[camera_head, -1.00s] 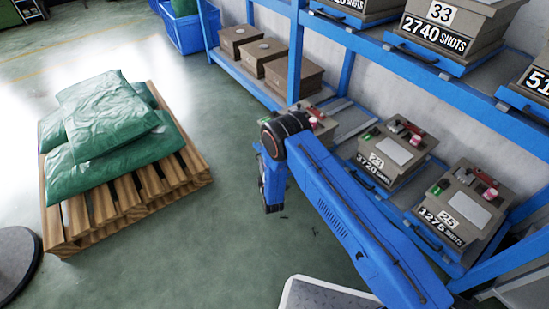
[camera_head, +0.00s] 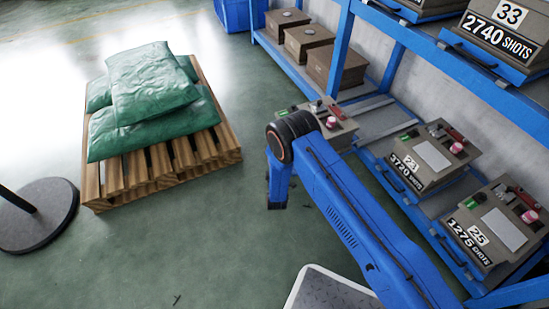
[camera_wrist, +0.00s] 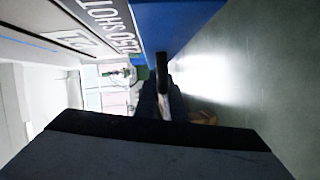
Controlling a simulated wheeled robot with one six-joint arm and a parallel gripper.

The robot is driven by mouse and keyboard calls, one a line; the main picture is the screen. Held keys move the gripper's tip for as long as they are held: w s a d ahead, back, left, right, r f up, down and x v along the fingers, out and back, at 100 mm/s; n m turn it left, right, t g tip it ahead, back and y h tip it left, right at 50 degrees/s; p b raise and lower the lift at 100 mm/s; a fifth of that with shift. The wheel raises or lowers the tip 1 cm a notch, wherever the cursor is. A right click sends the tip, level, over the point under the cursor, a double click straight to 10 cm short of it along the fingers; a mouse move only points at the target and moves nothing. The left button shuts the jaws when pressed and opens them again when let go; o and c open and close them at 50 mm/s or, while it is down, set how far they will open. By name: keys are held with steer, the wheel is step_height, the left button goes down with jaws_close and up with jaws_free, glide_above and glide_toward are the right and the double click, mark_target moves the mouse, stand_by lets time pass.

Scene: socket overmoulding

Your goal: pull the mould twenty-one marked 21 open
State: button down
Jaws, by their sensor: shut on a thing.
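Mould twenty-one (camera_head: 343,132) is a grey-brown box with small red, white and green items on top, on the lower shelf in the head view, partly behind my arm. My gripper (camera_wrist: 160,88) is shut on a slim dark bar, apparently the mould's handle; the contact is blurred. In the head view my gripper (camera_head: 277,200) hangs low, left of the mould, its fingertips hard to make out.
Moulds 23 (camera_head: 432,168) and 25 (camera_head: 495,232) stand in the same row to the right. A blue rack post (camera_head: 340,50) rises behind. A pallet (camera_head: 165,172) with green sacks and a round black base (camera_head: 40,215) stand left. Green floor between is clear.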

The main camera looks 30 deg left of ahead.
steer(key=c, duration=1.8)
jaws_free()
steer(key=shift+c, duration=0.2)
steer(key=v, duration=1.7)
steer(key=shift+s+d, duration=0.15)
steer(key=shift+s, duration=0.05)
steer(key=shift+f, duration=0.1)
